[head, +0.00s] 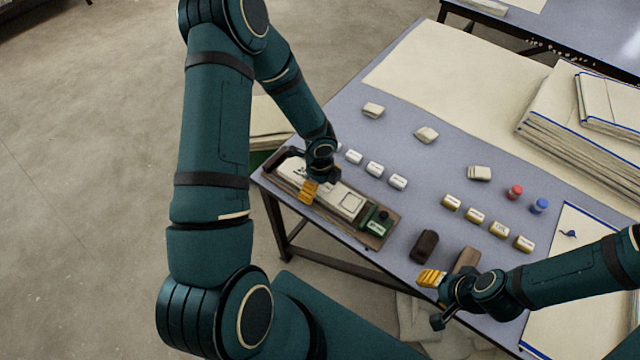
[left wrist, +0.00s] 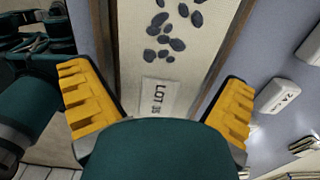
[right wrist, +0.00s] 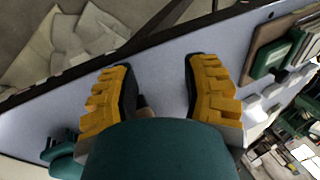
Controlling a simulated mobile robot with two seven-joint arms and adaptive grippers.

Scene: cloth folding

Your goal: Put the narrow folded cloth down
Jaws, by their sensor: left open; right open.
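The narrow folded cloth (head: 327,196) is cream and lies flat and lengthwise in the long brown tray (head: 374,243) at the left end of the table. In the left wrist view the cloth (left wrist: 150,68) shows dark pebble-like spots and a "LOT" label. My left gripper (head: 309,191) is open over the cloth. In the left wrist view, its yellow fingers (left wrist: 160,100) stand apart on either side of the cloth; contact cannot be told. My right gripper (head: 432,278) is open and empty near the table's front edge; it also shows in the right wrist view (right wrist: 158,85).
A green box (head: 378,221) sits at the tray's right end. Several white labelled blocks (head: 374,168) stand behind the tray. A dark brown block (head: 424,246) lies near my right gripper. Folded cloth stacks (head: 570,135) fill the right. Bare tabletop shows mid-table.

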